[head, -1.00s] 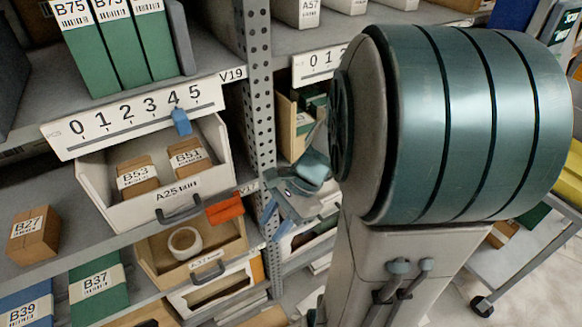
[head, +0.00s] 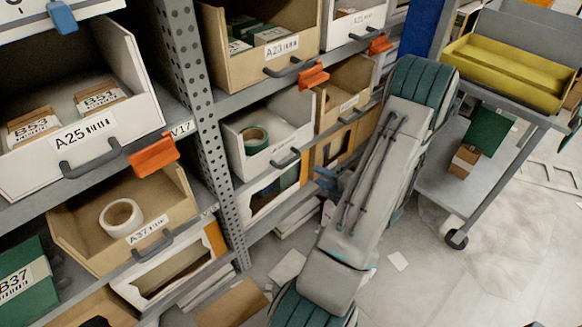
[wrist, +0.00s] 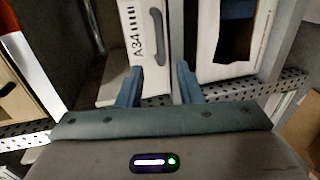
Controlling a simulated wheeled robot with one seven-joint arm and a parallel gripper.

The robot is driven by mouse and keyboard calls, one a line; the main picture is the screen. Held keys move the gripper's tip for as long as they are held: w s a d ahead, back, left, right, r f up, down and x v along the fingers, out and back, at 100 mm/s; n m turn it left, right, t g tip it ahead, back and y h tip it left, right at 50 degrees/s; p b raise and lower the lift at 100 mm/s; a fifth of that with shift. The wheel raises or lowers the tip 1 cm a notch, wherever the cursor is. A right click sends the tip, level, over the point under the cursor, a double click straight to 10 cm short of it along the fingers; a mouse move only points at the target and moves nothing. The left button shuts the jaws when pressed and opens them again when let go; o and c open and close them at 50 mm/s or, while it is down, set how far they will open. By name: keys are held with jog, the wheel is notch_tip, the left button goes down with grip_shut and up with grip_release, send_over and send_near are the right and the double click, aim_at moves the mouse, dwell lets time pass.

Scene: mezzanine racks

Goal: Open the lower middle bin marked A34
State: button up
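The bin marked A34 (wrist: 134,48) fills the top middle of the wrist view; its white front carries a sideways label and a dark grey handle (wrist: 157,38). In the head view, the white bin (head: 296,136) holding a green tape roll appears to be the same one, though its label is too small to read. Its handle (head: 287,160) is on the front. My gripper (wrist: 160,78) is open and empty, its two blue fingers apart and lined up with the handle's near end. In the head view my gripper (head: 326,180) is beside the rack, partly hidden by my arm.
A white box with a cut-out front (wrist: 233,35) adjoins the bin. Brown bin A23 (head: 268,60) is above, and an orange tab (head: 313,76) sticks out from the shelf. A perforated post (head: 190,95) stands left. A cart (head: 478,165) stands right, with open floor before it.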

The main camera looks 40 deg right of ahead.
aim_at(291, 160)
jog(key=b+x, duration=0.3)
jog(key=x, duration=1)
jog(key=shift+w+a, duration=0.15)
jog(key=shift+w, duration=0.1)
jog(key=shift+c, duration=0.3)
grip_shut()
